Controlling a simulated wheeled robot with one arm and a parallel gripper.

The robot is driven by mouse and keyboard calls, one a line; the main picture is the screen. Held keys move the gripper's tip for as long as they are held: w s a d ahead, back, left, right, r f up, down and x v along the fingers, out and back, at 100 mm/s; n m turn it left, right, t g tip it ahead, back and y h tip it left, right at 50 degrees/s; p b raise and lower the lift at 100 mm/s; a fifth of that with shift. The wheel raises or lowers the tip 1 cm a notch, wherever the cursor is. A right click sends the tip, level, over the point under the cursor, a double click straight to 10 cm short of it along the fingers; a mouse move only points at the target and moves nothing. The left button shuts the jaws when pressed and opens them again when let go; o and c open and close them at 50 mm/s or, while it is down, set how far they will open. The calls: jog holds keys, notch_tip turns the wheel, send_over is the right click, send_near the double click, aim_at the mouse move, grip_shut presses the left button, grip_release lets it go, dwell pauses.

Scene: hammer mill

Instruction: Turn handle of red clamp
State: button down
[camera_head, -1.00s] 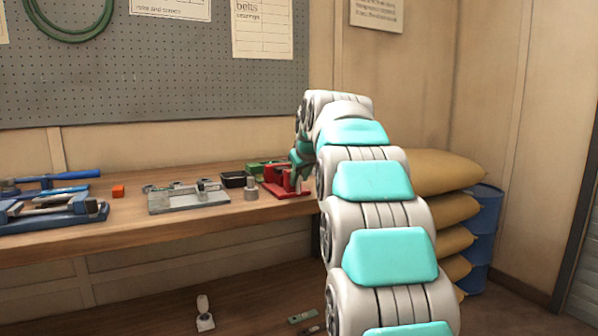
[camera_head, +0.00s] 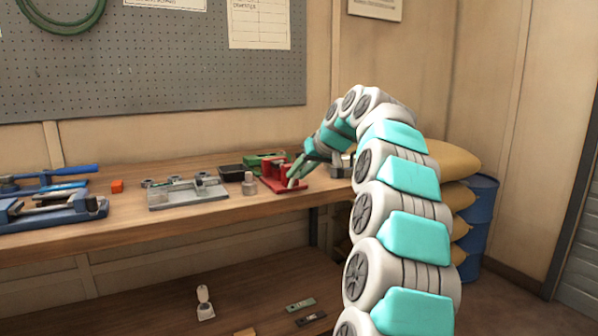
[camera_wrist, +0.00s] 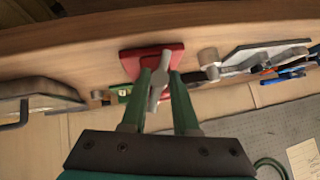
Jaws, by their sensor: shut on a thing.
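The red clamp (camera_head: 272,184) lies on the workbench, right of the small grey cylinder. In the wrist view, its red body (camera_wrist: 130,62) is just beyond my fingertips. My gripper (camera_head: 296,170) reaches down to the clamp from the upper right. In the wrist view, the two green fingers of my gripper (camera_wrist: 160,76) are shut on the clamp's grey handle (camera_wrist: 155,98), which sits tilted between them. The fingers hide part of the handle and the clamp.
A grey fixture (camera_head: 188,195), a grey cylinder (camera_head: 249,185), a black box (camera_head: 231,170) and a green item (camera_head: 262,161) stand close by on the wooden bench (camera_head: 150,222). Blue tools (camera_head: 60,208) lie far left. Sacks (camera_head: 452,160) and a blue barrel (camera_head: 481,215) stand right.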

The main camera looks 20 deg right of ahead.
jog(key=c, duration=0.7)
grip_release()
jog(key=v, duration=0.8)
jog(key=shift+b, duration=0.3)
jog(key=shift+f, duration=0.1)
